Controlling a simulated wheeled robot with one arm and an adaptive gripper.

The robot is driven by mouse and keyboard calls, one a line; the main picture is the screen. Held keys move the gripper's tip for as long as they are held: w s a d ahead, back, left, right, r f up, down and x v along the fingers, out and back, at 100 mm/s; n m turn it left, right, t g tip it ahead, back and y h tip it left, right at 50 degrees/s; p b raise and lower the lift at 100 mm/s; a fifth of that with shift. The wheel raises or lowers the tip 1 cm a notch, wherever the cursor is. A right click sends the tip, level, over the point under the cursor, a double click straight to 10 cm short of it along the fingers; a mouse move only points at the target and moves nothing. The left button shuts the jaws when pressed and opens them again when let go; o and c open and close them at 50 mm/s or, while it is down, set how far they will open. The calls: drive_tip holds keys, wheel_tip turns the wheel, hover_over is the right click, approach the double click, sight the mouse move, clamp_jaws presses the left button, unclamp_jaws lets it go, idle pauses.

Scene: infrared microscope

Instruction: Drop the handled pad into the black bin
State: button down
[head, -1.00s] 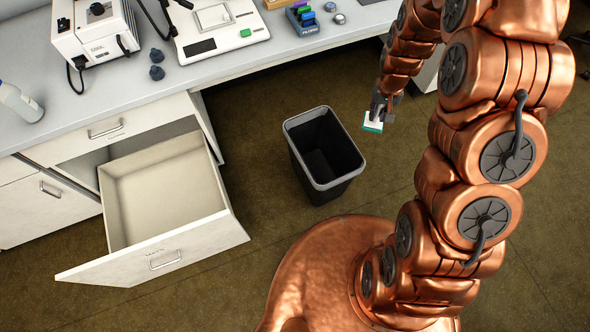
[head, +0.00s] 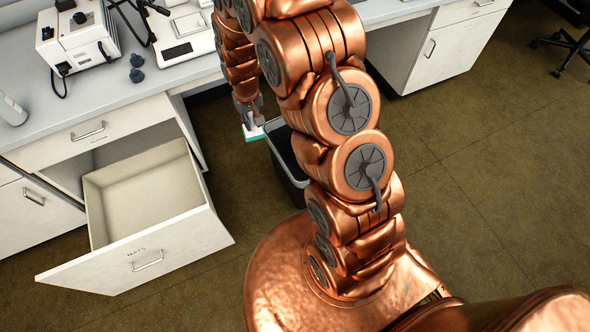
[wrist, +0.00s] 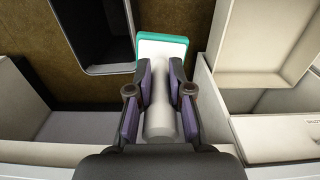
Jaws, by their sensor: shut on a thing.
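The handled pad (head: 254,133) is a white block with a teal edge. It hangs below my gripper (head: 248,107) in the head view, just left of the bin's rim. In the wrist view, my gripper (wrist: 160,98) is shut on the pad's pale round handle (wrist: 160,122), and the pad's white and teal head (wrist: 162,48) is beyond the fingertips. The black bin (head: 287,165) stands on the floor, partly hidden by my arm. In the wrist view the bin (wrist: 95,35) is at upper left, and the pad appears to the right of its opening.
An open, empty drawer (head: 150,240) juts out from the counter at the left. The counter (head: 100,95) holds a white box-like instrument (head: 75,40) and a white scale-like device (head: 185,30). A bottle (head: 12,110) stands at its left end.

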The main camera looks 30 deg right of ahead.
drive_tip(key=w+d+f+m+b, duration=0.3)
drive_tip(key=d+f+m+b, duration=0.5)
drive_tip(key=d+f+b, duration=1.3)
wheel_tip(320, 180, down, 3)
drive_tip(key=b, duration=0.9)
drive_tip(key=shift+d+b, duration=0.4)
drive_tip(key=shift+f, duration=0.1)
drive_tip(key=c, duration=1)
unclamp_jaws()
wheel_tip(320, 180, up, 12)
drive_tip(key=shift+r, duration=0.1)
